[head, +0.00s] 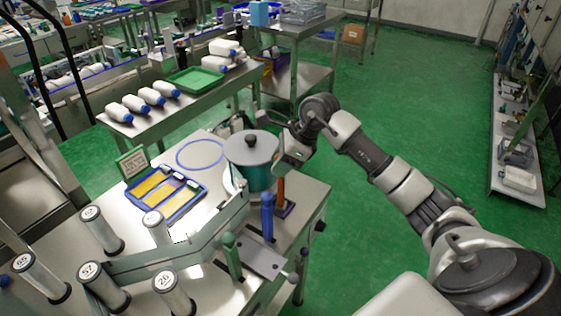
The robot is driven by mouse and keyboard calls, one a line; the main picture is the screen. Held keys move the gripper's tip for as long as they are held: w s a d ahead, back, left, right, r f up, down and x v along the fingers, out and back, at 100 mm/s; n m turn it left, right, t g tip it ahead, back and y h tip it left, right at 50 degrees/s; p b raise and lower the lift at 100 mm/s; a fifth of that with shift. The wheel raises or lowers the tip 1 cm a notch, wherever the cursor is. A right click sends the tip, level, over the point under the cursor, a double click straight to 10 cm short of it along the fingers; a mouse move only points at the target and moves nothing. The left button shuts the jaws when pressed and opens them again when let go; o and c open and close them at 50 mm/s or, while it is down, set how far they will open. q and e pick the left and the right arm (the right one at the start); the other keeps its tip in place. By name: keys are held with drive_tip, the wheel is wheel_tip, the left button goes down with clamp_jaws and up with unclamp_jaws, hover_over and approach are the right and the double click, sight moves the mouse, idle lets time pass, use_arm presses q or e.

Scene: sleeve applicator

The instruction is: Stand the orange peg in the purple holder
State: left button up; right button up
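The orange peg (281,190) is upright near the right edge of the steel table, just right of the teal pot. The purple holder (289,209) lies low at the peg's foot, partly hidden by a blue post. The peg's lower end is over or in the holder; I cannot tell which. My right gripper (284,165) points down from the right, directly above the peg's top, beside the pot. Its fingertips are too small and hidden to show whether they touch the peg. My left gripper is not in view.
A teal pot with a grey lid (250,148) stands close left of my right gripper. A blue post (268,214) and a green post (232,256) stand in front. A blue tray (203,193) and numbered cylinders (101,230) are left. Green floor is free on the right.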

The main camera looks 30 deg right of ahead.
drive_tip(key=o, duration=0.4)
drive_tip(key=shift+c, duration=0.2)
drive_tip(key=shift+r, duration=0.1)
drive_tip(key=b+v, duration=0.1)
drive_tip(key=v, duration=1.1)
